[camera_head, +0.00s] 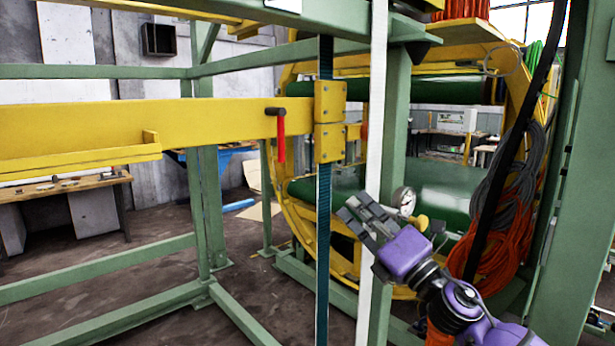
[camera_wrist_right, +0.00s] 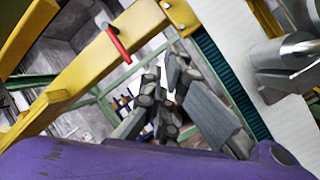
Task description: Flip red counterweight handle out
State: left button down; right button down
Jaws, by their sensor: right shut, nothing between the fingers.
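The red counterweight handle (camera_head: 281,140) hangs straight down from a dark pivot at the right end of the yellow beam (camera_head: 215,118). In the right wrist view the red handle (camera_wrist_right: 118,44) shows at the upper left, beyond the fingers. My right gripper (camera_head: 355,212) is shut and empty, below and to the right of the handle and clear of it. It also shows in the right wrist view (camera_wrist_right: 165,80), at the middle. My left gripper is not in view.
A blue toothed belt (camera_head: 324,230) and a white vertical strip (camera_head: 372,170) run up and down beside the right gripper. A green post (camera_head: 392,150), a gauge (camera_head: 404,200) and a yellow ring (camera_head: 283,205) stand close by. Green rails (camera_head: 110,258) cross the lower left.

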notch_tip(320, 180, up, 16)
jog(key=a+f+n+g+y+b, duration=0.15)
jog(key=n+g+y, duration=0.3)
jog(key=n, duration=1.75)
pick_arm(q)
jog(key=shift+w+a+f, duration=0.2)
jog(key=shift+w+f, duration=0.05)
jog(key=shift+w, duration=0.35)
pick_arm(e)
jog(key=w+f+n+h, duration=0.1)
jog(key=n, duration=0.1)
jog(key=w+d+f+n+h, duration=0.1)
jog(key=f+n+h, duration=0.1)
jog(key=n, duration=0.1)
jog(key=w+d+f+n+g+h, duration=0.1)
jog(key=n+h, duration=0.1)
jog(key=shift+d+f+h, duration=0.1)
jog(key=shift+f+h, duration=0.1)
jog(key=shift+h, duration=0.05)
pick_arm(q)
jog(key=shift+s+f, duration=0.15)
pick_arm(e)
jog(key=shift+w, duration=0.15)
